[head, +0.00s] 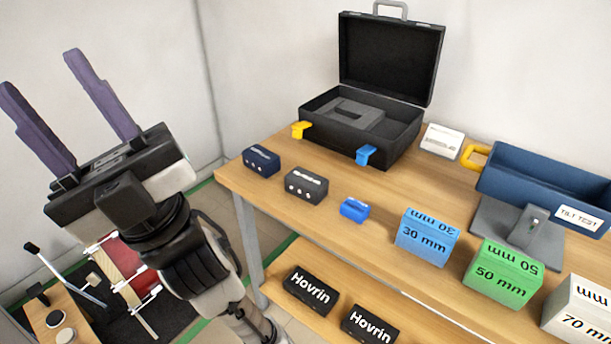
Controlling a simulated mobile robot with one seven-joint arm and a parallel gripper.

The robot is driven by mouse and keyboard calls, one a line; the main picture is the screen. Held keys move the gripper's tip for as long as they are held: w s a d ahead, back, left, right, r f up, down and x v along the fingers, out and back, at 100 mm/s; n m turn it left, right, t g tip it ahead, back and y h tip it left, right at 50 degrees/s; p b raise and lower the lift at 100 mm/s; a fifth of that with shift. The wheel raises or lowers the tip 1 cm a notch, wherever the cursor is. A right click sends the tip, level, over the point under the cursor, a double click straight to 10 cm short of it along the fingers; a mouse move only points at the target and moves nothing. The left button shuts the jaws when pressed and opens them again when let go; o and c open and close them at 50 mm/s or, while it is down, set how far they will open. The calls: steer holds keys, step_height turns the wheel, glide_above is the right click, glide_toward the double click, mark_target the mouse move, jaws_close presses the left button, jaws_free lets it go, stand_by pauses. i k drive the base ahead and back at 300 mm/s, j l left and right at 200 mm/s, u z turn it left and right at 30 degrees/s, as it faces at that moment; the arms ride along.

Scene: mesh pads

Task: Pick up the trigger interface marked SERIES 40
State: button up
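No label reading SERIES 40 can be made out in the head view. Several small boxes on the wooden table could be trigger interfaces: a dark navy box (261,162) near the left edge, a black box (305,187) to its right, and a smaller bright blue box (354,210) farther right. The navy and black boxes have pale markings on top, too small to read. My gripper (40,71) is at the far left, raised and off to the side of the table. Its two purple fingers stand wide apart with nothing between them.
An open black case (410,147) with yellow and blue latches stands at the back, beside a white box (442,141). A blue tray (500,185) and blue (427,237), green (502,273) and white blocks fill the right. Black Hovrin boxes (309,291) lie on the lower shelf.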

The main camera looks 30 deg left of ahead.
mark_target(262, 160)
steer(key=u, duration=0.95)
